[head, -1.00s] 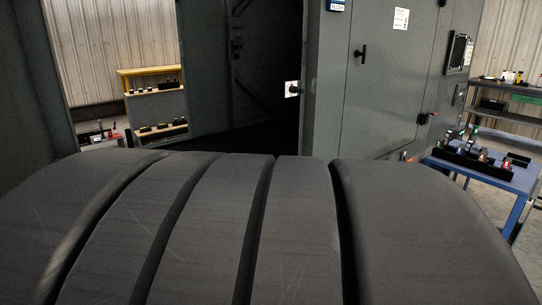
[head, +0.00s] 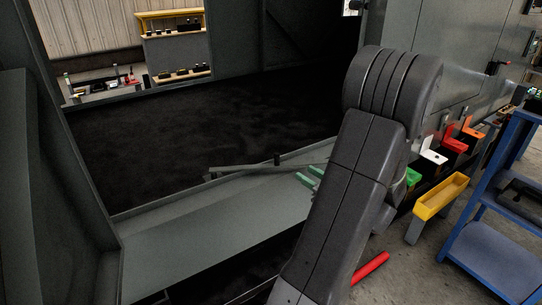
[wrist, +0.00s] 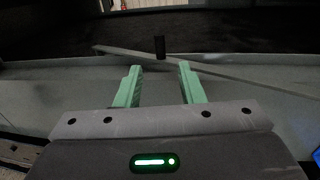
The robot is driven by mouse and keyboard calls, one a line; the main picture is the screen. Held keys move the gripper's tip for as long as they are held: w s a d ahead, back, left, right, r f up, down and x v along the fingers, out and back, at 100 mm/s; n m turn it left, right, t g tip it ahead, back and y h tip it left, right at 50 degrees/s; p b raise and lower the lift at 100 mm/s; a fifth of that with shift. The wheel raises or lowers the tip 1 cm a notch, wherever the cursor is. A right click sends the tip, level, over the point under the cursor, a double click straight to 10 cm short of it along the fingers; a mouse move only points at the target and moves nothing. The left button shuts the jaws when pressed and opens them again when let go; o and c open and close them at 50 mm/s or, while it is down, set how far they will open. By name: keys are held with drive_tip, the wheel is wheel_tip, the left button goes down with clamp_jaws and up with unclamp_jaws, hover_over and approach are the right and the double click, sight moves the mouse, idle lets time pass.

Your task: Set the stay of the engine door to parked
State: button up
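The stay looks to be the thin grey bar (head: 240,169) lying low across the sill of the dark opening, with a short upright black knob (head: 277,159) on it. In the wrist view the bar (wrist: 215,70) runs slantwise from left to lower right, and the knob (wrist: 160,45) stands beyond the fingertips, centred between them. My gripper (head: 309,176) has green fingers; in the wrist view (wrist: 160,72) they are apart with nothing between them. My arm hides the bar's right end in the head view. I cannot tell which panel is the engine door.
The grey sill (head: 210,225) runs below the opening. A grey panel (head: 30,170) stands at the left. At right are a yellow bin (head: 440,197), several coloured parts on the cabinet and a blue cart (head: 490,255). A red bar (head: 371,267) is near my arm.

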sight(277, 164)
drive_tip(key=b+x, duration=0.2)
drive_tip(key=x, duration=1.1)
drive_tip(key=shift+w+a, duration=0.15)
drive_tip(key=shift+a, duration=0.1)
clamp_jaws()
